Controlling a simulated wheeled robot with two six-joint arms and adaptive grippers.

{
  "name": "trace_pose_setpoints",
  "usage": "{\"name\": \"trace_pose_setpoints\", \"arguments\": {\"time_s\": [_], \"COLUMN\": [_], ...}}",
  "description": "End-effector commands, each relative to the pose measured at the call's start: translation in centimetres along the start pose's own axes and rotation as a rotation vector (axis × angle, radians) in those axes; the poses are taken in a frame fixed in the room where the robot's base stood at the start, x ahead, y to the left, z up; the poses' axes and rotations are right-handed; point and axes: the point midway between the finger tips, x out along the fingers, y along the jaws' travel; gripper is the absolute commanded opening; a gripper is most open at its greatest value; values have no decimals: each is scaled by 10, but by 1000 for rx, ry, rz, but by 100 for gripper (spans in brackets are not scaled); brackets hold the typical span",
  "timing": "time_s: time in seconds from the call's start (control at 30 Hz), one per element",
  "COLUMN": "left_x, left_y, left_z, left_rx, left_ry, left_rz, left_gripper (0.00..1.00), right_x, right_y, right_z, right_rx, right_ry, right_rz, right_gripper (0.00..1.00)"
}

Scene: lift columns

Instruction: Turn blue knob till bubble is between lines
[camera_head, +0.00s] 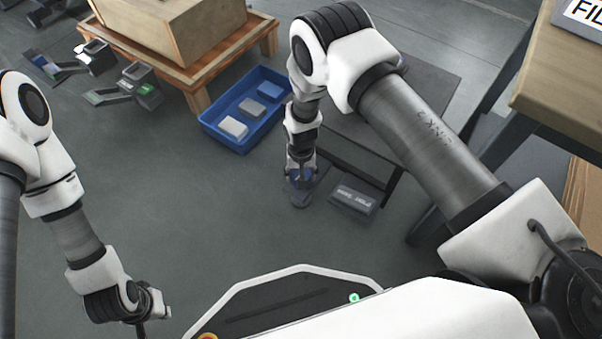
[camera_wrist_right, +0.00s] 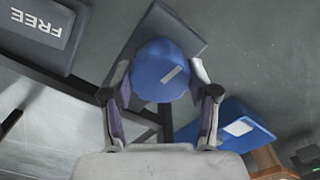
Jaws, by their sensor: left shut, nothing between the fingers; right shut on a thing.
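The blue knob (camera_wrist_right: 158,66) fills the middle of the right wrist view and has a short pale stripe on its face. My right gripper (camera_wrist_right: 161,88) is shut on it, with one finger on each side. My left gripper (camera_head: 148,318) is shut and empty over the floor at the lower left, partly cut off. No bubble or lines can be made out in either view.
A dark block with white lettering (camera_head: 355,201) lies right of the knob; it reads FREE in the wrist view (camera_wrist_right: 40,18). A blue tray (camera_head: 214,132) with several blocks stands behind. A wooden pallet (camera_head: 196,100) is behind the tray. Open floor lies left.

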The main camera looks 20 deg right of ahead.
Motion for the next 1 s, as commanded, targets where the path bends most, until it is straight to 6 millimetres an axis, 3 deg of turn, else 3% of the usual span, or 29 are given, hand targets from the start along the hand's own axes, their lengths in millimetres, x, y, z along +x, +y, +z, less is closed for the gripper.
{"name": "trace_pose_setpoints", "arguments": {"time_s": [0.33, 0.37, 0.4, 0.43, 0.77, 0.87, 1.0], "left_x": [0, 0, 0, 0, 0, 0, 0], "left_y": [0, 0, 0, 0, 0, 0, 0], "left_z": [0, 0, 0, 0, 0, 0, 0], "left_rx": [0, 0, 0, 0, 0, 0, 0], "left_ry": [0, 0, 0, 0, 0, 0, 0], "left_rz": [0, 0, 0, 0, 0, 0, 0], "left_gripper": [0, 0, 0, 0, 0, 0, 0], "right_x": [1, 1, 1, 1, -2, -12, -43], "right_y": [0, 0, 0, 0, 0, 0, 0], "right_z": [1, 1, 1, 1, 0, -1, -1], "right_rx": [2, 2, 2, 2, 2, 2, 2], "right_ry": [-2, -2, -2, -2, 0, 2, 3], "right_rz": [1, 1, 1, 0, 0, 0, 0], "right_gripper": [24, 66, 80, 84, 84, 84, 84]}}
